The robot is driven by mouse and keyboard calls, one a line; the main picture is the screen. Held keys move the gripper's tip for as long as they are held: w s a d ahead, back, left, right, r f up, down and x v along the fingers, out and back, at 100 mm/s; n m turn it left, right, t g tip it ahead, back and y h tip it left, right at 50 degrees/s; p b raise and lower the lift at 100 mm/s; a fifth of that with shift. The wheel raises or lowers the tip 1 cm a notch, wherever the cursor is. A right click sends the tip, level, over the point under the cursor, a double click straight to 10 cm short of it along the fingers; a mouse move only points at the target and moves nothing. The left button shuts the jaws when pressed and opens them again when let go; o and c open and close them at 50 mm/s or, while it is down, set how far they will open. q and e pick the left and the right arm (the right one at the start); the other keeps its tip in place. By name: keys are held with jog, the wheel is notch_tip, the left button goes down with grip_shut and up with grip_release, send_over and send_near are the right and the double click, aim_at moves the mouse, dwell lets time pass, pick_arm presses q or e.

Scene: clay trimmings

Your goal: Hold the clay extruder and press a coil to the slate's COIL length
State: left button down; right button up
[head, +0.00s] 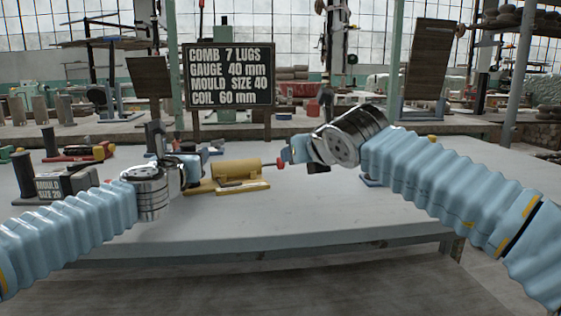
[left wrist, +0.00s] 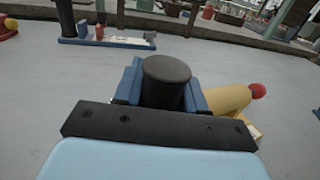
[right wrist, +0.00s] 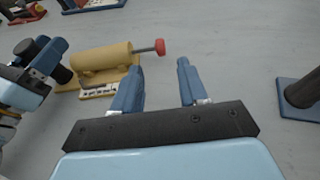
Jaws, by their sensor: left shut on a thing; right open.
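The clay extruder (head: 236,171) has a yellow barrel on a yellow base, with a thin rod and red knob (head: 281,163) at its right end. It also shows in the right wrist view (right wrist: 100,58). My left gripper (left wrist: 165,88) is shut on a dark upright cylinder (left wrist: 166,72) at the extruder's left end. My right gripper (right wrist: 155,88) is open and empty, close to the red knob (right wrist: 160,47) but not around it. A pale strip with dark marks (right wrist: 96,82) lies along the base. No coil can be made out. The slate (head: 229,76) reads COIL 60 mm.
A block marked MOULD SIZE 20 (head: 64,185) stands at the table's left, near a red tool (head: 80,153). A blue-based stand (left wrist: 105,38) is behind the extruder. A dark post on a blue base (right wrist: 299,92) stands to the right. The table front (head: 300,225) is clear.

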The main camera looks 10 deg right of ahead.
aim_at(280, 160)
jog(key=x, duration=1.1)
jog(key=shift+w+a+f, duration=0.1)
jog(key=shift+w+f, duration=0.15)
jog(key=shift+w, duration=0.05)
grip_shut()
jog(key=shift+a, duration=0.1)
